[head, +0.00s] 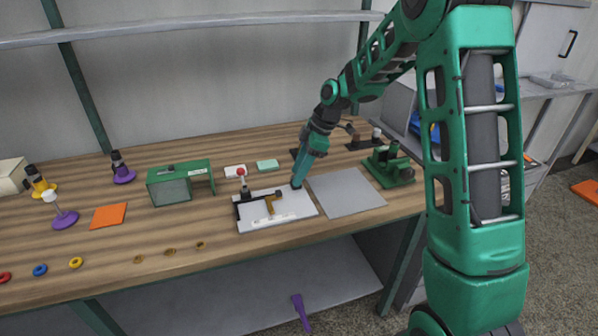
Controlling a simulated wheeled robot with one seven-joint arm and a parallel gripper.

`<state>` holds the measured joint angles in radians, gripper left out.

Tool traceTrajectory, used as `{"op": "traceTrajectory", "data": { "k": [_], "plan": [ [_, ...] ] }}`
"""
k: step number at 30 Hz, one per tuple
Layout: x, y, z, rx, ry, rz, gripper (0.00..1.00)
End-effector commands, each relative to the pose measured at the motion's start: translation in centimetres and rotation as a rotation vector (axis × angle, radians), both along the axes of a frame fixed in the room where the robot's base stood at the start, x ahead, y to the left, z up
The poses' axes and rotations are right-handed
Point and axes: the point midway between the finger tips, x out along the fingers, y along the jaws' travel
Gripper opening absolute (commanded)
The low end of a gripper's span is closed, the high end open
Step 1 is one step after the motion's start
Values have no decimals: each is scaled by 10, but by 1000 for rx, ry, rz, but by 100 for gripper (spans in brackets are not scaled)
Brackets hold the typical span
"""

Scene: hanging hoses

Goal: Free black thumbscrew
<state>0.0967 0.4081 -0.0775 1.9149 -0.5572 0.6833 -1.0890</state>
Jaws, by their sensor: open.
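A white board (300,208) lies near the front of the wooden bench. My gripper (297,186) points down at the board's back right edge and is open. It is too small here to tell whether it touches anything. I cannot clearly make out a black thumbscrew; my gripper may cover part of that area.
A grey mat (345,193) lies to the right of the board. A green machine (390,167) stands beyond it. A green housing (180,182) stands to the left, with white (235,171) and mint (267,165) blocks behind the board.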

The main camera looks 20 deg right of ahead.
Motion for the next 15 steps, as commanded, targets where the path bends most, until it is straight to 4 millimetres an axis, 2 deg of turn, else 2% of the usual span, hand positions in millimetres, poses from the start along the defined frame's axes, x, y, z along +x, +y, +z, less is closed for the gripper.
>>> {"op": "traceTrajectory", "data": {
  "k": [5, 15],
  "plan": [
    [-1, -4, 10, 1, -1, 1, 42],
    [-5, -27, 67, 0, -3, -2, 42]
  ]
}}
